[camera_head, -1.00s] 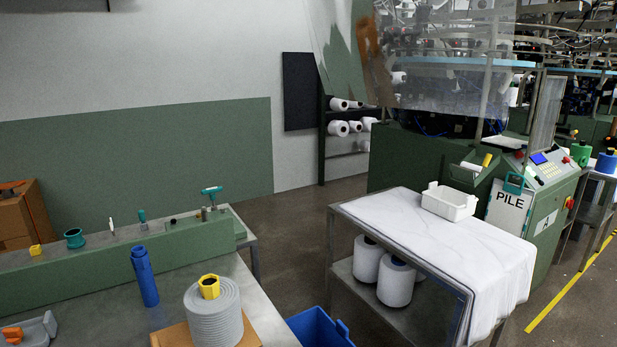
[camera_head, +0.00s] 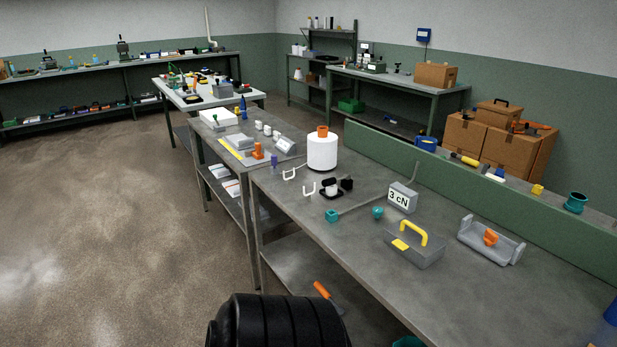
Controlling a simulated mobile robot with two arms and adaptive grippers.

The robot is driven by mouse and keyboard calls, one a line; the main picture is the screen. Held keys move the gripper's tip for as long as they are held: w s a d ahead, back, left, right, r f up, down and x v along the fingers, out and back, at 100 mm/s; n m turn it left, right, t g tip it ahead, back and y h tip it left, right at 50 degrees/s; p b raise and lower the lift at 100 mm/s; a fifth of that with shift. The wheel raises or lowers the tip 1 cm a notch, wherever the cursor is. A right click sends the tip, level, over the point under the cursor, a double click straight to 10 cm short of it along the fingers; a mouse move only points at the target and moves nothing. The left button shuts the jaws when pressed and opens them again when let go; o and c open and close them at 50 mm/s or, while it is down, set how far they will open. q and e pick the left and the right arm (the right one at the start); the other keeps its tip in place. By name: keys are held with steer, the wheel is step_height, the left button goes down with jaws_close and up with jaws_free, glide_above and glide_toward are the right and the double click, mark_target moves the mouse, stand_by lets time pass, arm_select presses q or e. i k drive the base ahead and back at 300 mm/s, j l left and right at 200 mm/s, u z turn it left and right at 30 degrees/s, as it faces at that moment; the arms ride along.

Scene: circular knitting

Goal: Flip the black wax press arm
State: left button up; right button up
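A small black wax device with a white disc (camera_head: 331,189) sits on the grey metal bench (camera_head: 290,225). A black upright part (camera_head: 346,183) stands at its right side and looks like the press arm; it is too small to tell its exact pose. White hooked guides (camera_head: 309,189) stand just left of the device. A white yarn cone (camera_head: 322,152) with an orange top stands behind it. Neither of my grippers is in view.
A weight block marked 3 cN (camera_head: 402,197), teal knobs (camera_head: 332,215), a grey box with a yellow handle (camera_head: 413,246) and a grey cradle (camera_head: 490,240) stand to the right. A green ledge (camera_head: 470,182) runs behind. Open floor (camera_head: 100,230) lies left.

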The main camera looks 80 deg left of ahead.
mark_target(330, 181)
steer(key=u, duration=2.25)
steer(key=i+l, duration=0.05)
